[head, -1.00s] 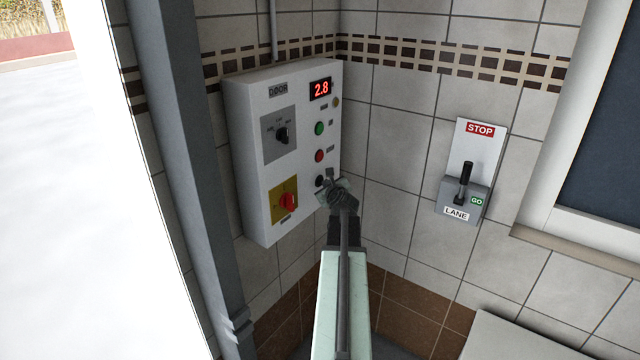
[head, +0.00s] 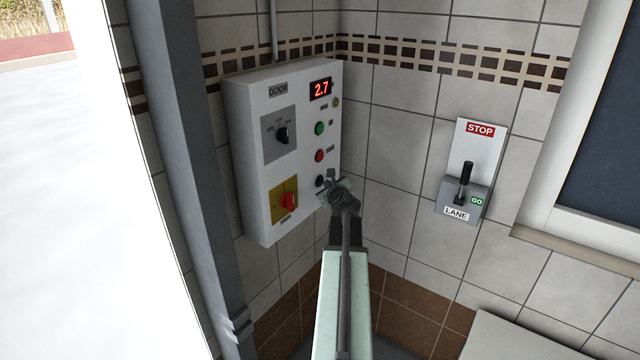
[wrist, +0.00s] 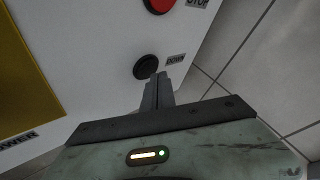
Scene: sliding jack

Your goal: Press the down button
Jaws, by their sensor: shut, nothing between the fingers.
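The white door control box (head: 262,160) is on the wall, with a red display (head: 320,89) reading 2.7. Its black down button (head: 320,181) is the lowest of the column of round buttons, below the red button (head: 319,156). In the wrist view the black button (wrist: 146,67) sits beside a label reading DOWN. My gripper (wrist: 157,80) is shut and empty, its fingertips at the lower right edge of the black button. I cannot tell for certain whether they press it. In the head view my gripper (head: 331,186) partly overlaps that area.
A green button (head: 319,128) is above the red one. A lane lever box (head: 462,199) is on the right wall.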

